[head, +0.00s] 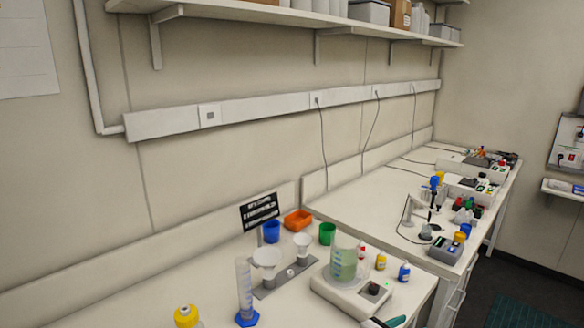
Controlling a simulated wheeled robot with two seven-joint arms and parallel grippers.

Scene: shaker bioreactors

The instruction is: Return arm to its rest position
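Neither of my arms nor either gripper can be made out in the head view. A dark, green and white object (384,322) is cut off by the bottom edge, at the front of the near bench; I cannot tell what it is. The near bench (215,265) carries a white stirrer or scale (350,293) with a beaker of green liquid (343,262) on it. A measuring cylinder with a blue foot (245,290) stands to its left.
Funnels in a grey stand (268,262), blue, green and orange containers (298,220), and small bottles (404,271) crowd the near bench. A yellow-capped bottle (187,316) is at the bottom edge. A farther bench (360,195) holds more equipment. A shelf (230,12) overhangs the wall.

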